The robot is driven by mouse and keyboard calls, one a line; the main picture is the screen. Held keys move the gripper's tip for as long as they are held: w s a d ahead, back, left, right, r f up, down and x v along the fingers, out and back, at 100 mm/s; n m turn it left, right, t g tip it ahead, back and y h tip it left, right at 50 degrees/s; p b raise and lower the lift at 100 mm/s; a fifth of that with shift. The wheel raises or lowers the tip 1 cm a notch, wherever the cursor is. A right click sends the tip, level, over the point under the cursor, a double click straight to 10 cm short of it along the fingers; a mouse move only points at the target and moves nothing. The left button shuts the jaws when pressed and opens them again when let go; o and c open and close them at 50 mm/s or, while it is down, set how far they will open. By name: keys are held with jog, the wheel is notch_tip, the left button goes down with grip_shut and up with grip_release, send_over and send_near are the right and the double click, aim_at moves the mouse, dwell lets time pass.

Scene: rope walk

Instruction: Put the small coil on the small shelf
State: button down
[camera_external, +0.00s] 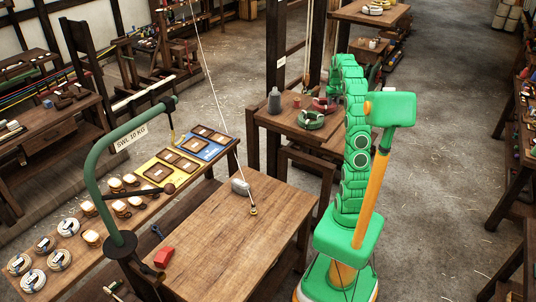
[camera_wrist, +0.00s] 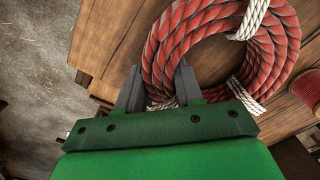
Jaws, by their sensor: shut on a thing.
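A red rope coil with white ties (camera_wrist: 268,55) fills the upper right of the wrist view, lying on or just above brown boards. My gripper (camera_wrist: 158,85) has its two dark fingers on either side of the coil's left part, shut on it. In the external view the red coil (camera_external: 322,105) shows on the wooden table behind my arm; the gripper there is mostly hidden by my arm. I cannot tell which surface is the small shelf.
The back table (camera_external: 272,118) also holds a grey bottle (camera_external: 274,101) and a small red spool (camera_wrist: 309,86). White coils (camera_external: 33,281) lie at far left. Floor (camera_external: 440,200) right of my arm is clear.

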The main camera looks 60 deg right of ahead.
jog(key=shift+f, duration=0.2)
jog(key=c, duration=0.7)
grip_release()
jog(key=shift+c, duration=0.2)
notch_tip(320, 180, up, 12)
jog(key=shift+r, duration=0.1)
